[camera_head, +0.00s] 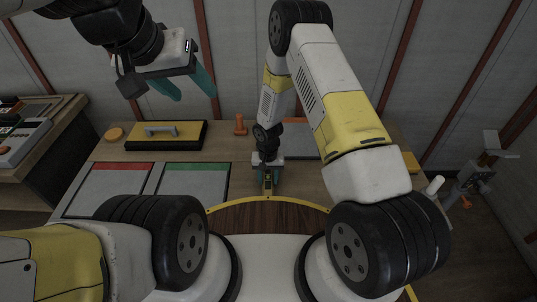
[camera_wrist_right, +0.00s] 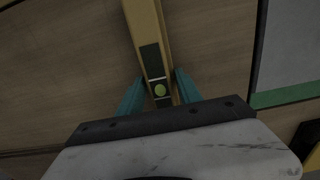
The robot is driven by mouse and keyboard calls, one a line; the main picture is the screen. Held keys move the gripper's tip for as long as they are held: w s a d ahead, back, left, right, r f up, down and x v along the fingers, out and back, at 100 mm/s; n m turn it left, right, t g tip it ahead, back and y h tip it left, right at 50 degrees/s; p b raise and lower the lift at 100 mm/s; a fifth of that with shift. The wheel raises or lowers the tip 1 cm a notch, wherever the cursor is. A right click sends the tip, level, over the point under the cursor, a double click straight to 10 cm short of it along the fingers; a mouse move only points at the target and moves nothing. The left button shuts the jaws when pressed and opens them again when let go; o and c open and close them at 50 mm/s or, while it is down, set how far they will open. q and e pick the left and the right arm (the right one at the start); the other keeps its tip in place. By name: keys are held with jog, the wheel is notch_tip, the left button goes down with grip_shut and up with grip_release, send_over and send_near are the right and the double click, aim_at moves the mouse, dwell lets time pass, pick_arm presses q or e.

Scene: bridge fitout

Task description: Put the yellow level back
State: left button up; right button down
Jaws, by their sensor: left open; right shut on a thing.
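The yellow level (camera_wrist_right: 150,35) runs up from between the teal fingers of my right gripper (camera_wrist_right: 159,93) in the right wrist view. Its dark panel and round green vial show at the fingers. In the head view my right gripper (camera_head: 268,178) is shut on the level (camera_head: 268,188) over the front middle of the wooden table. I cannot tell whether the level touches the table. My left gripper (camera_head: 196,97) is open and empty, raised above the back left of the table.
A black-edged yellow block with a grey handle (camera_head: 174,130) lies at the back left, beside an orange disc (camera_head: 113,134). An orange peg-like piece (camera_head: 240,126) stands at the back. Red-edged (camera_head: 115,182) and green-edged (camera_head: 192,182) grey panels lie left of my right gripper.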

jog(key=shift+f, duration=0.15)
jog(key=c, duration=0.8)
grip_release()
